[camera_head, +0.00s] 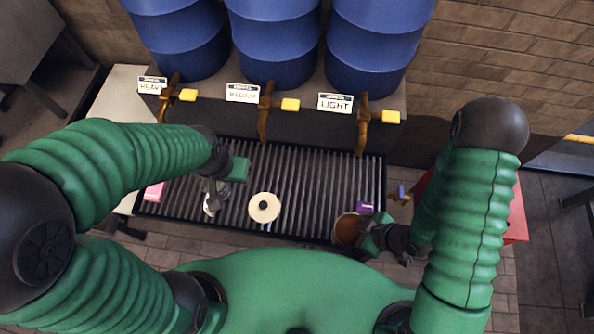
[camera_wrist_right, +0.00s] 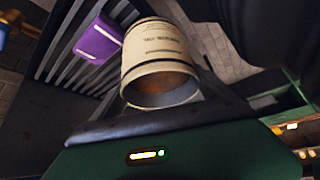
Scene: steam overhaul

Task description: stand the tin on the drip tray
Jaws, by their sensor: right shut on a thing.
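The tin (camera_head: 347,230) is a cream cylinder, open at the top with a brown inside, at the front right corner of the drip tray. In the right wrist view the tin (camera_wrist_right: 160,55) shows dark bands and print. My right gripper (camera_head: 366,236) is shut on the tin from its right side. I cannot tell whether the tin's base touches the tray. The drip tray (camera_head: 330,185) is a long dark slatted grate below the taps. My left gripper (camera_head: 225,178) is over the tray's left part, by a small clear vessel (camera_head: 215,200); its jaw opening is unclear.
A purple block (camera_head: 366,207) is close behind the tin. A pink block (camera_head: 154,191) is at the left. Three blue drums (camera_head: 275,45) with brass taps (camera_head: 363,125) stand behind. The tray's right middle is clear.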

